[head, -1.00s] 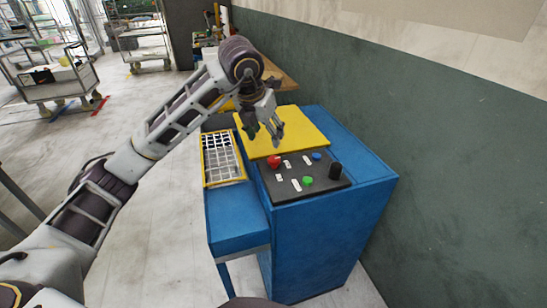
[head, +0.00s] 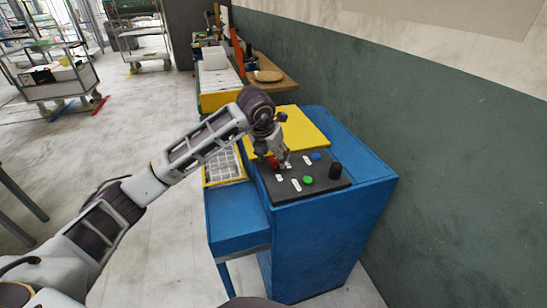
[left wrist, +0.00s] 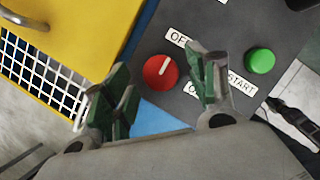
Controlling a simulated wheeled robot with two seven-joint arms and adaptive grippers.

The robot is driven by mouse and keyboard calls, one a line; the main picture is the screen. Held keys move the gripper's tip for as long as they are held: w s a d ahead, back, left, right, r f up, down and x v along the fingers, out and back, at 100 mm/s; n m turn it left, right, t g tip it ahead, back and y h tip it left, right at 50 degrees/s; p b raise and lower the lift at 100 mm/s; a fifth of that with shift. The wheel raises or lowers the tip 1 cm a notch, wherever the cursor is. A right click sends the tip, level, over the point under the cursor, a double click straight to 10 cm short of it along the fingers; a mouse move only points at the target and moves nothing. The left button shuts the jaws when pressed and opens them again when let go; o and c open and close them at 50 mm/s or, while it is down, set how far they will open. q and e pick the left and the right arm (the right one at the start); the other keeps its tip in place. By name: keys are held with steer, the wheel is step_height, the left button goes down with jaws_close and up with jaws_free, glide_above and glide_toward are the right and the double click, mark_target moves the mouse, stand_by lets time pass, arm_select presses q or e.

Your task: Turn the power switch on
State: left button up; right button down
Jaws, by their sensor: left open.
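A red round knob with a white pointer line (left wrist: 160,72) sits on the dark control panel (head: 325,188) of the blue machine. In the left wrist view its line points up and right, towards a label reading "OF", the rest hidden by a finger. Another label starting with "O" is mostly hidden. In the head view the knob (head: 272,162) is partly covered by my left gripper (head: 280,160). My left gripper is open, its green-padded fingers (left wrist: 161,68) on either side of the knob in the picture. I cannot tell whether they touch it.
The panel also carries a green button (head: 308,180) labelled "START", a blue button (head: 317,156) and a tall black knob (head: 335,171). A yellow plate (head: 304,128) lies behind, a yellow-framed grid (head: 224,170) to the left. A green wall (head: 440,150) stands at right.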

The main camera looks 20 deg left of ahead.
arm_select(q)
steer(key=shift+w+f, duration=0.2)
steer(key=shift+f, duration=0.2)
steer(key=shift+c, duration=0.5)
steer(key=c, duration=0.9)
